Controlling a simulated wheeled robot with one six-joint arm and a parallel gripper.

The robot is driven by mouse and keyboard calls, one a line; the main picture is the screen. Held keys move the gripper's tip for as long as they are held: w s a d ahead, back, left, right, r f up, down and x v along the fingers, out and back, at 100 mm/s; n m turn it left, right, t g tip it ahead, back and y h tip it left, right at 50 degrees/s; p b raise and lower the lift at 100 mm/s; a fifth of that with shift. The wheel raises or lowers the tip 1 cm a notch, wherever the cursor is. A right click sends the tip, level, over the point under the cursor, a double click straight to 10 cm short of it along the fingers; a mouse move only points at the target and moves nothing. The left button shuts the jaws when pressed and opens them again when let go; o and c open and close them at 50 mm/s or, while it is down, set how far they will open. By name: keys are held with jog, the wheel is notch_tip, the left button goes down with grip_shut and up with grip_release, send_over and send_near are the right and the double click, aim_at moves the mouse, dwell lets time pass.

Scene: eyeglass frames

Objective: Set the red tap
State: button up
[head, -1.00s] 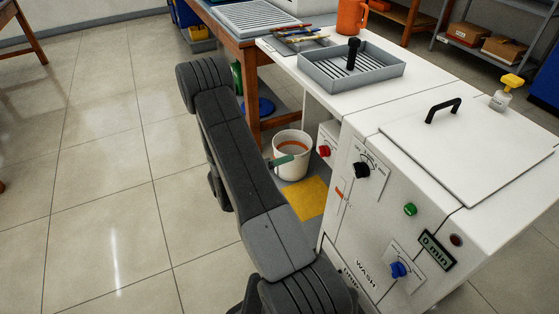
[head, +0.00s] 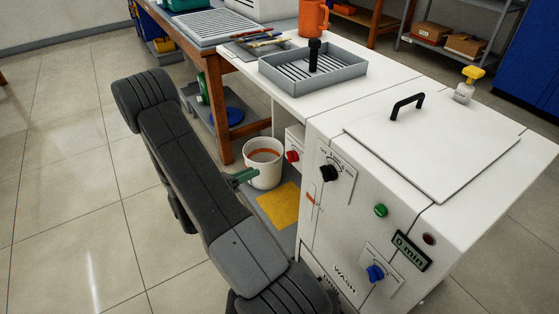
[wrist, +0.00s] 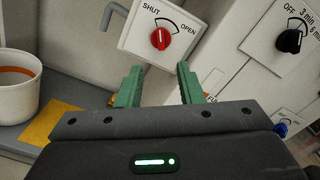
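The red tap (wrist: 160,39) is a round red knob on a white plate marked SHUT and OPEN, with a white pointer line that points up, between the two words. In the head view the red tap (head: 292,157) sits low on a white box beside the washing cabinet. My gripper (wrist: 158,72) is open, with its two green fingers apart and nothing between them. The fingers point toward the tap, just below it in the wrist view, and do not touch it. In the head view one green finger (head: 243,176) shows in front of the bucket; the rest of the gripper is hidden behind my arm.
A white bucket (head: 262,172) stands left of the tap, near a yellow cloth (head: 279,205). The washing cabinet (head: 320,222) at right carries a black dial (head: 328,173), a green button (head: 380,210) and a blue knob (head: 376,272). A grey pipe (wrist: 112,14) runs left of the tap plate. Open floor lies at left.

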aim_at(292, 157)
jog(key=b+x, duration=0.1)
jog(key=x, duration=1.1)
jog(key=shift+w+d+b, duration=0.2)
jog(key=shift+d+b, duration=0.15)
